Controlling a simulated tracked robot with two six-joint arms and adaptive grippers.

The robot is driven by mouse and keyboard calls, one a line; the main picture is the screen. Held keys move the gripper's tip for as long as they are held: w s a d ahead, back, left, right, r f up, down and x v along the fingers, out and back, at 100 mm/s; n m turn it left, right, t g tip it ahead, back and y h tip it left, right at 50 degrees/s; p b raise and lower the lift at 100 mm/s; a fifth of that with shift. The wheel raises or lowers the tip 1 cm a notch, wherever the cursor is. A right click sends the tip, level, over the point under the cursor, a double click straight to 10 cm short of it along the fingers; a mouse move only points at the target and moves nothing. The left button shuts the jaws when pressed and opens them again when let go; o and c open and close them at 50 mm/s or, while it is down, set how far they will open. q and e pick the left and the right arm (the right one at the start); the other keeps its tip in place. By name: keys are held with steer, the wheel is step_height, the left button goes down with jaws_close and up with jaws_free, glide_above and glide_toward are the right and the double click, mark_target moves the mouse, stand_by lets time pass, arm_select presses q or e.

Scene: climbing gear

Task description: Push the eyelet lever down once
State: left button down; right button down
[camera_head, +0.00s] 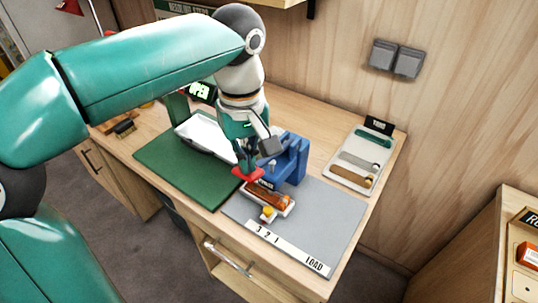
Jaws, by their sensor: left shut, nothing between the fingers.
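The blue eyelet press (292,163) stands on the grey mat near the middle of the desk. My left gripper (246,164) is shut and empty, pointing down just left of the press. A red piece (248,175) shows right at its fingertips; it looks like the lever's grip, but I cannot tell for certain or whether the fingers touch it. My arm and gripper hide part of the press and any lever arm. A brown-orange piece (270,196) lies in a pale holder in front of the press. My right gripper is not in view.
A green mat (170,165) lies to the left, with a white item (192,132) on it. A white tray (345,178) with several tools stands at the right. A strip marked "3 2 1 LOAD" (285,247) lies on the front of the grey mat (335,215), whose right part is clear.

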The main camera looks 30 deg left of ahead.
arm_select(q)
step_height(320, 180, down, 7)
steer(key=b, duration=0.5)
steer(key=shift+s, duration=0.15)
stand_by(0.5)
step_height(320, 180, up, 13)
steer(key=p, duration=1.2)
stand_by(0.3)
steer(key=shift+s, duration=0.1)
